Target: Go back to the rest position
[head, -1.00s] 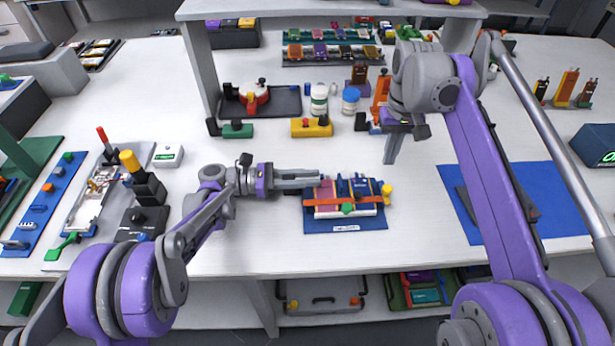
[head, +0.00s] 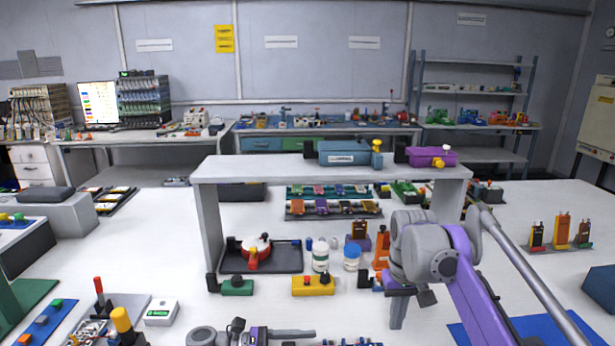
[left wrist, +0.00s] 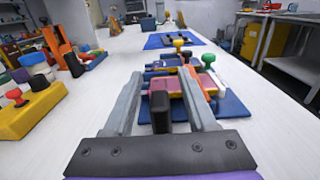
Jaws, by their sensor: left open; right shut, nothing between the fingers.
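My right gripper (head: 397,312) is shut and empty, pointing down over the white table to the right of the yellow block. My left gripper (head: 300,334) shows only partly at the bottom edge of the head view. In the left wrist view my left gripper (left wrist: 162,88) has its fingers apart, with a purple-pink pouch cell (left wrist: 170,83) showing between and beyond them. That cell sits on a blue fixture (left wrist: 232,108) with an orange bar and green and yellow knobs. Whether the fingers still reach around the cell I cannot tell.
A raised grey shelf (head: 290,172) spans the table, carrying a teal case (head: 343,153) and a purple box (head: 432,156). Beneath and in front are a dark tray (head: 285,262), white bottles (head: 320,256) and a yellow block (head: 313,286). A blue mat (head: 470,333) lies at the right.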

